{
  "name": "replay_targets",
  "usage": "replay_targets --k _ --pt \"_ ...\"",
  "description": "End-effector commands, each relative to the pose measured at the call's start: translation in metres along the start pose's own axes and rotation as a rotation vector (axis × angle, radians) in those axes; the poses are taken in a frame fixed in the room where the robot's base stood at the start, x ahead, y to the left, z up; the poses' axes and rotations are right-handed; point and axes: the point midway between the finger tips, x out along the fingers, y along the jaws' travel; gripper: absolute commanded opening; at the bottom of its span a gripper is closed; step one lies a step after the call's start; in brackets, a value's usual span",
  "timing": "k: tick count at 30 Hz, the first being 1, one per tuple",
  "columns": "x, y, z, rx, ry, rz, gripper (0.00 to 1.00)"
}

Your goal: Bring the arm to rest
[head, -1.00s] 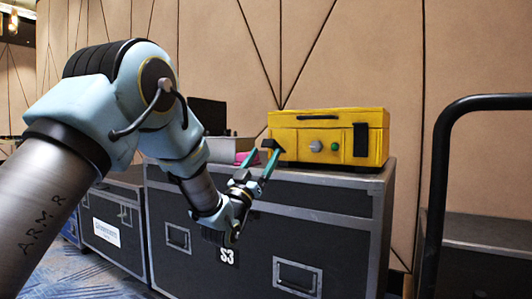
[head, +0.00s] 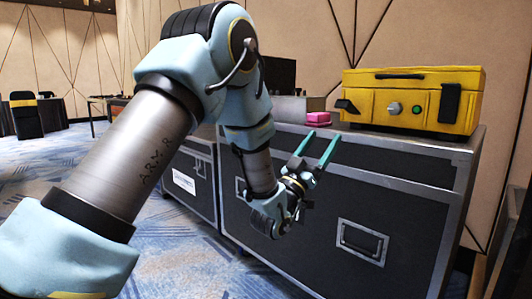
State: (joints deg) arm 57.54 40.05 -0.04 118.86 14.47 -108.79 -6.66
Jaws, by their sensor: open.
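My gripper (head: 318,147) is open and empty, with its two green fingers pointing up and slightly right. It is in front of the black flight case (head: 395,201), below and left of the yellow case on top. My arm is bent, coming from the lower left up to a high elbow and then down to the gripper. The fingertips appear near the top front edge of the flight case; I cannot tell how far they are from it.
On the flight case are a yellow case (head: 450,100) with a green button, a pink block (head: 319,118) and a grey box (head: 292,108). A second dark case (head: 185,186) stands to the left. A black chair (head: 26,115) and tables are farther back. Carpet is open at left.

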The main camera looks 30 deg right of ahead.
Motion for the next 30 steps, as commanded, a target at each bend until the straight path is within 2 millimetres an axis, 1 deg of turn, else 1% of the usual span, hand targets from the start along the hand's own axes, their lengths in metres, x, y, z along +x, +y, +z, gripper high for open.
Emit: replay_targets --k 5,8,11,12,14,15,17,18,20,21,22,23,24,26,27,28,29,30 --pt "0.0 -0.002 0.0 0.003 -0.006 -0.004 0.78" --pt "0.0 -0.02 0.0 0.025 -0.059 -0.037 0.78" --pt "-0.006 -0.061 0.0 0.069 -0.186 -0.117 0.78" --pt "-0.013 -0.082 0.001 0.089 -0.256 -0.163 0.78" --pt "-0.028 -0.117 -0.001 0.117 -0.372 -0.24 0.78" --pt "-0.042 -0.14 -0.002 0.131 -0.453 -0.295 0.78" --pt "-0.067 -0.172 -0.006 0.145 -0.573 -0.38 0.78" --pt "-0.086 -0.191 -0.01 0.148 -0.653 -0.436 0.78" --pt "-0.119 -0.216 -0.019 0.146 -0.77 -0.525 0.78" --pt "-0.141 -0.231 -0.026 0.139 -0.847 -0.583 0.78" --pt "-0.16 -0.24 -0.031 0.131 -0.905 -0.627 0.78" --pt "-0.179 -0.248 -0.038 0.121 -0.961 -0.671 0.78" --pt "-0.205 -0.256 -0.047 0.103 -1.036 -0.73 0.78" --pt "-0.245 -0.263 -0.063 0.067 -1.145 -0.817 0.78" --pt "-0.271 -0.264 -0.075 0.036 -1.215 -0.876 0.78" --pt "-0.291 -0.263 -0.084 0.01 -1.267 -0.918 0.78" --pt "-0.31 -0.261 -0.092 -0.018 -1.317 -0.958 0.78" --pt "-0.335 -0.256 -0.104 -0.059 -1.381 -1.011 0.78"
